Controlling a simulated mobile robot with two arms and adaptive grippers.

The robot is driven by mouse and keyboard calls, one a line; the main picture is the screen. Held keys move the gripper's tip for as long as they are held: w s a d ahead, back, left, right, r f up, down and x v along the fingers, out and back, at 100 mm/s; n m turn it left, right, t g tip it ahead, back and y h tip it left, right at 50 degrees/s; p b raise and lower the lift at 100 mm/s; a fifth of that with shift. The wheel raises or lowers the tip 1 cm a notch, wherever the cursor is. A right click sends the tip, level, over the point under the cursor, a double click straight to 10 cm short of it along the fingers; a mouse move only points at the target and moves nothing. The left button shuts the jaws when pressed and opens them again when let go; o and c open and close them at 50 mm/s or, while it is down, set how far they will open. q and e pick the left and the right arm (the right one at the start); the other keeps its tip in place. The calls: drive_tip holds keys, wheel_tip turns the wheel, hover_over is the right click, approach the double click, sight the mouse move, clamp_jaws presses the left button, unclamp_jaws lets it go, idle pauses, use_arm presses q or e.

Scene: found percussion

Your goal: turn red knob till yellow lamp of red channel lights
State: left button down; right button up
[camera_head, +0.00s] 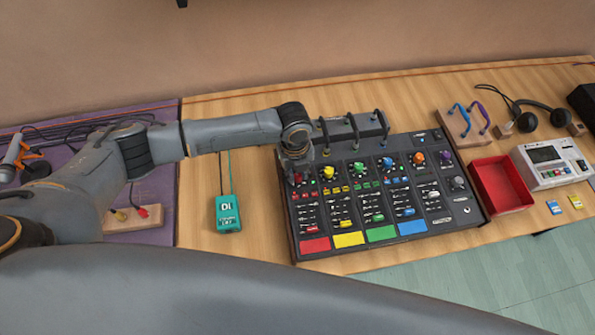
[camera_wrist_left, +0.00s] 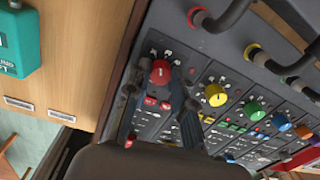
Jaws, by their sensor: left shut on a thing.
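The mixer (camera_head: 467,212) lies on the wooden table with a row of coloured knobs. Its red channel is at the left end, above a red label (camera_head: 314,245). My left gripper (camera_head: 298,176) is over the top of that channel. In the left wrist view, the red knob (camera_wrist_left: 160,71) sits between the two fingers of my left gripper (camera_wrist_left: 159,92), which is shut on it. A white mark shows on the knob's top. Small red buttons (camera_wrist_left: 151,101) lie just below it. I cannot make out a lit yellow lamp on the red channel. My right gripper is out of view.
The yellow knob (camera_wrist_left: 215,95) is close to the right finger. Plugged cables (camera_head: 352,128) rise along the mixer's back edge. A teal DI box (camera_head: 229,213) stands left of the mixer. A red tray (camera_head: 501,185) is to its right.

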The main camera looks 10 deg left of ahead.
sight(296, 176)
use_arm(q)
drive_tip(key=c, duration=1.1)
unclamp_jaws()
drive_tip(key=shift+c, duration=0.2)
wheel_tip(296, 176, up, 12)
drive_tip(key=shift+s+a, duration=0.15)
drive_tip(key=shift+a, duration=0.05)
